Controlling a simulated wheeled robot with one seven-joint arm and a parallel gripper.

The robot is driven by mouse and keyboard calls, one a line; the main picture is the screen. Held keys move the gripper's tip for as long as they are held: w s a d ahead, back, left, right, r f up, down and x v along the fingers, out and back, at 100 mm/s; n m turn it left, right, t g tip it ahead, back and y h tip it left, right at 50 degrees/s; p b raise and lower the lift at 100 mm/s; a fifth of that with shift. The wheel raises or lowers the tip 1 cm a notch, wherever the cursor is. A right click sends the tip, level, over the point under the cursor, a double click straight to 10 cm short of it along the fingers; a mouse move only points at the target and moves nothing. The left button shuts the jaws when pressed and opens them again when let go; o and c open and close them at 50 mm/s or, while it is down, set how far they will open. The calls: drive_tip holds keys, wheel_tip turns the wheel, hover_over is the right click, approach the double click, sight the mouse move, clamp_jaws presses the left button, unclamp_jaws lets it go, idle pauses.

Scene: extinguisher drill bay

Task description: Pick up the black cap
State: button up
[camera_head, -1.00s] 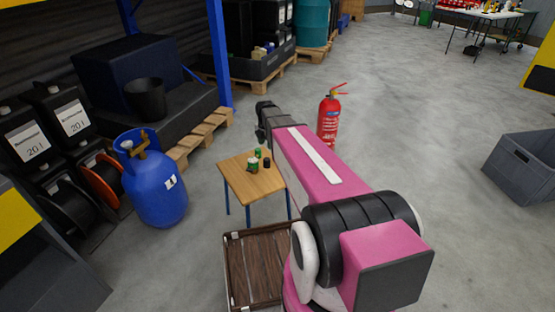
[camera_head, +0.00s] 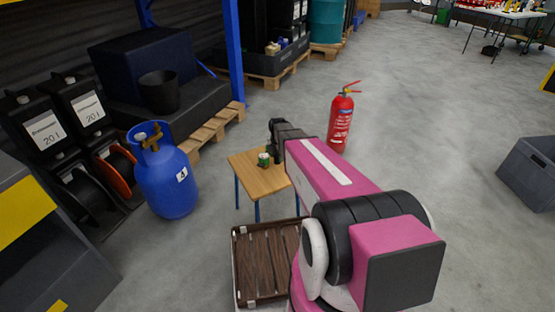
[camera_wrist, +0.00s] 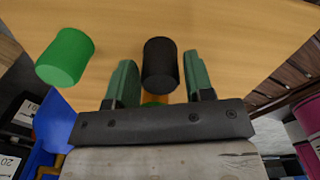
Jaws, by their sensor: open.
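The black cap (camera_wrist: 160,63) is a short dark cylinder on the wooden table (camera_wrist: 235,35) in the wrist view. My gripper (camera_wrist: 160,70) is open, with one green finger on each side of the cap in the picture. Gaps show on both sides, and I cannot tell how far the fingertips are above the table. In the head view my arm hides the cap, and my dark wrist is over the back right of the small table (camera_head: 255,183).
A green cylinder (camera_wrist: 65,57) stands left of the cap; a green and orange thing shows partly between the fingers. A slatted brown crate (camera_head: 270,245) is before the table. A blue gas bottle (camera_head: 166,180) stands left, a red extinguisher (camera_head: 340,122) behind right.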

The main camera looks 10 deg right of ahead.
drive_tip(key=shift+f, duration=0.2)
drive_tip(key=c, duration=0.7)
drive_tip(key=shift+r, duration=0.15)
wheel_tip(320, 180, up, 10)
drive_tip(key=shift+f, duration=0.1)
idle(0.3)
